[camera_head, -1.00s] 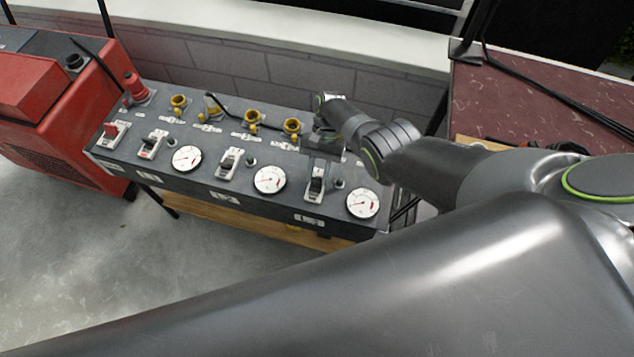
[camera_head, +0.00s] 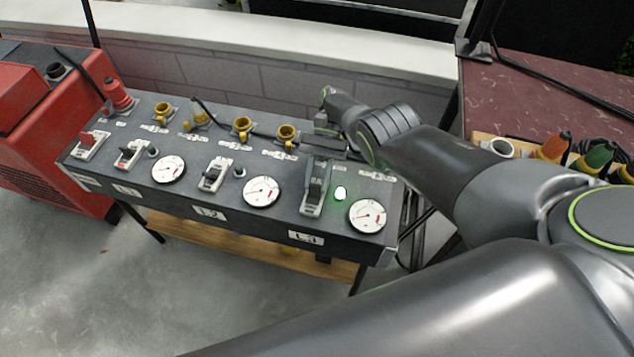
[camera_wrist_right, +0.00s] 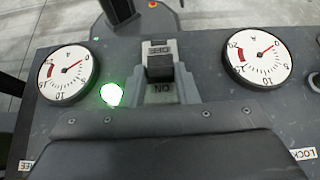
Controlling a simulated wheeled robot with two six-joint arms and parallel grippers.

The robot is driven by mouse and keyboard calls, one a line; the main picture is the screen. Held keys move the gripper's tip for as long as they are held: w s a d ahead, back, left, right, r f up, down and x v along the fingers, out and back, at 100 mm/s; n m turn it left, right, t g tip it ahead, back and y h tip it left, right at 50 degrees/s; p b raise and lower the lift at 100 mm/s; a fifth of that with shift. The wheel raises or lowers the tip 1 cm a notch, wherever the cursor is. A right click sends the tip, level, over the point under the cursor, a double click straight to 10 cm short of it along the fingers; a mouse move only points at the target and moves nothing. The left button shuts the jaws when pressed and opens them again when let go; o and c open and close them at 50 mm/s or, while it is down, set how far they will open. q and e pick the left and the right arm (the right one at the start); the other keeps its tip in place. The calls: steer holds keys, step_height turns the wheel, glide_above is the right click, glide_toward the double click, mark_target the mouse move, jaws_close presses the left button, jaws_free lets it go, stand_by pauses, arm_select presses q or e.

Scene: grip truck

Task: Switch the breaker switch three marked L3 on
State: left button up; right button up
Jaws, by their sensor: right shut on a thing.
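The L3 breaker switch (camera_head: 313,193) is the rightmost switch on the dark panel, above the L3 label (camera_head: 306,238). In the right wrist view its black lever (camera_wrist_right: 160,68) lies between the OFF and ON markings. The lamp beside it (camera_head: 340,193) glows green; it also shows in the wrist view (camera_wrist_right: 112,94). My right gripper (camera_head: 322,158) is shut at the top of this switch. My left gripper is not in view.
Gauges flank the switch, one at the right (camera_head: 367,215) and one at the left (camera_head: 261,191). Yellow sockets (camera_head: 242,127) line the back of the panel. A red machine (camera_head: 38,140) stands at the left. A maroon table (camera_head: 545,95) with coloured plugs is at the right.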

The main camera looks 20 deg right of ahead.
stand_by(0.4)
steer(key=o, duration=1)
step_height(320, 180, up, 10)
steer(key=p, duration=1)
steer(key=shift+f, duration=0.1)
